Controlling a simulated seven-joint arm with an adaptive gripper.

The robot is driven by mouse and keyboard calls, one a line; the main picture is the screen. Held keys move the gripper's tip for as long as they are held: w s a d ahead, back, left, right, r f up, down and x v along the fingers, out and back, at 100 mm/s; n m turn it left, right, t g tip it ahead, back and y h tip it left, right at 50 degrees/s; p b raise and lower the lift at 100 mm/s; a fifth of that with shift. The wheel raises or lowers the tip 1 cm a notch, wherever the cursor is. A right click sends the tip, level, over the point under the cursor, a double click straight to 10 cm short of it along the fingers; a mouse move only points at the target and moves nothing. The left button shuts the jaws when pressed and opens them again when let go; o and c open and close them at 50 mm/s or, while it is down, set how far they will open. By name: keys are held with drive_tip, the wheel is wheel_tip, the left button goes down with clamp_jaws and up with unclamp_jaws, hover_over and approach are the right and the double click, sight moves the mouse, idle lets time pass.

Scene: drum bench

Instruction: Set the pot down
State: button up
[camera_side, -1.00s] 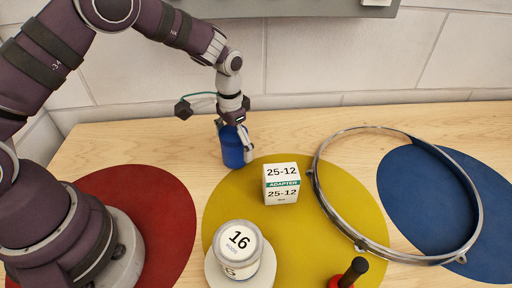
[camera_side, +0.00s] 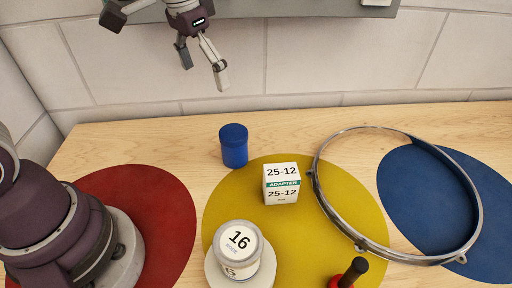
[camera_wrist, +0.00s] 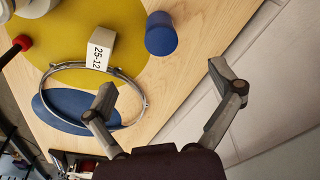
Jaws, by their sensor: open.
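The pot is most likely the blue lidded cylinder (camera_side: 234,146), which stands upright on bare wood just behind the yellow disc. It also shows in the wrist view (camera_wrist: 161,35), beyond and between my fingers. My gripper (camera_side: 204,72) is open and empty, raised well above the bench in front of the wall. In the wrist view my gripper's fingers (camera_wrist: 163,82) are spread wide with nothing between them. Nothing touches the blue pot.
A white adapter box (camera_side: 281,184) stands on the yellow disc (camera_side: 325,180). A jar labelled 16 (camera_side: 240,243) is in front. A metal hoop (camera_side: 477,215) overlaps the yellow and blue discs (camera_side: 405,170). A black-handled red tool (camera_side: 354,271) is at the front. A red disc (camera_side: 160,195) lies left.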

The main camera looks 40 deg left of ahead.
drive_tip(key=s+a+r+n+t, duration=0.1)
drive_tip(key=s+t, duration=0.2)
drive_tip(key=s, duration=0.8)
drive_tip(key=shift+a+t, duration=0.15)
drive_tip(key=shift+t, duration=0.25)
